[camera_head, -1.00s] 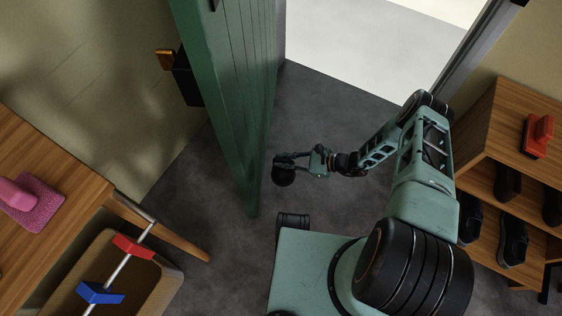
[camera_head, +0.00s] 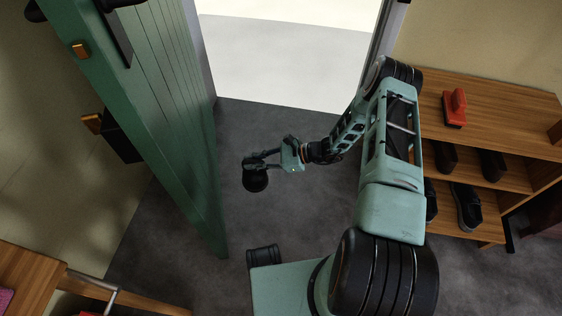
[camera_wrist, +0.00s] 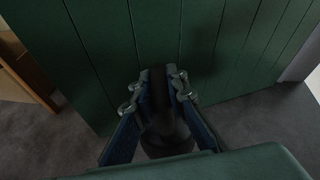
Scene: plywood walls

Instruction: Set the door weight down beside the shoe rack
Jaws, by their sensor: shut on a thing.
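The door weight (camera_head: 255,181) is a dark, rounded block in the head view. My gripper (camera_head: 258,163) is shut on its upper part, with the weight hanging below the fingers. In the wrist view the black weight (camera_wrist: 166,135) shows between the two fingers (camera_wrist: 160,85), in front of the green door. I cannot tell from these views how far it is above the floor. The shoe rack (camera_head: 490,98) is a wooden shelf unit at the right, beyond my arm, with dark shoes on its shelves.
The green door (camera_head: 170,120) stands open just left of the weight. A bright doorway (camera_head: 290,60) is at the back. A red brush-like object (camera_head: 455,108) lies on the rack's top. Bare grey floor (camera_head: 290,215) lies between door and rack. A wooden bench (camera_head: 30,270) is at the lower left.

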